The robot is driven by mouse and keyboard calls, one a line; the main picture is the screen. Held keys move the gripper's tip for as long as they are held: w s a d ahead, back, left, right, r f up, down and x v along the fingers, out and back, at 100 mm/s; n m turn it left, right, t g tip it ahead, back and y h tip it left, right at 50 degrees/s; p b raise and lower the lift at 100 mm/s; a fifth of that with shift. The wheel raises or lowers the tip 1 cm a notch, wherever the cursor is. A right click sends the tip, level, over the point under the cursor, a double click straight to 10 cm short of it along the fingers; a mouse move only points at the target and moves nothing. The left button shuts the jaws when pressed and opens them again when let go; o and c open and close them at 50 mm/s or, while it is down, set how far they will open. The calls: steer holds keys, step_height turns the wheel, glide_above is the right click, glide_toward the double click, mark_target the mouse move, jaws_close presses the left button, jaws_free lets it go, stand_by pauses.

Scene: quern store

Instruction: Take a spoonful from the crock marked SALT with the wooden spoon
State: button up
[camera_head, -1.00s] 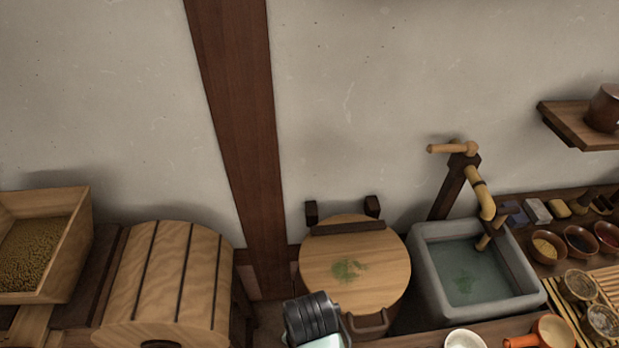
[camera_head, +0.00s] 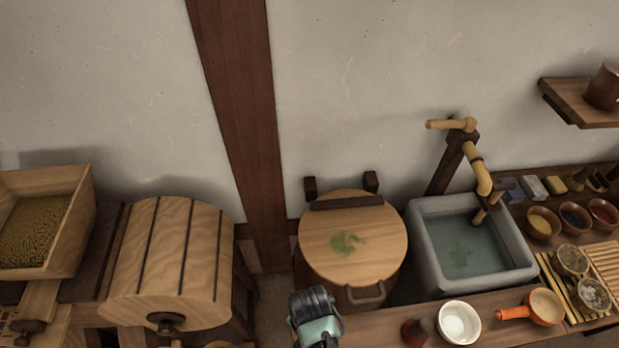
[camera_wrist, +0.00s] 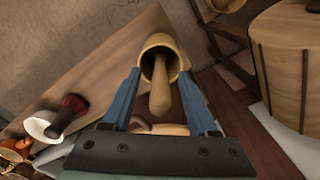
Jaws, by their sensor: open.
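My gripper (camera_wrist: 159,74) is open in the wrist view, its two blue fingers apart. Between and just beyond the fingertips is a round tan pot (camera_wrist: 160,43) with its mouth towards the camera. A wooden handle (camera_wrist: 160,95) sticks out of this pot towards my gripper, between the fingers and not gripped. It may be the wooden spoon; its far end is hidden in the pot. I cannot make out a crock marked SALT in either view. In the head view my wrist shows at the bottom, but the fingers are out of frame.
A white bowl (camera_head: 459,324), a dark red pot (camera_head: 415,331) and an orange pan (camera_head: 542,306) stand along the front counter. Behind are a round-lidded tub (camera_head: 352,234) and a stone sink (camera_head: 470,250). A slatted wooden drum (camera_head: 172,255) and a grain hopper (camera_head: 75,225) stand left.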

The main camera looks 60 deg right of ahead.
jaws_close()
steer(key=shift+r, duration=0.1)
stand_by(0.3)
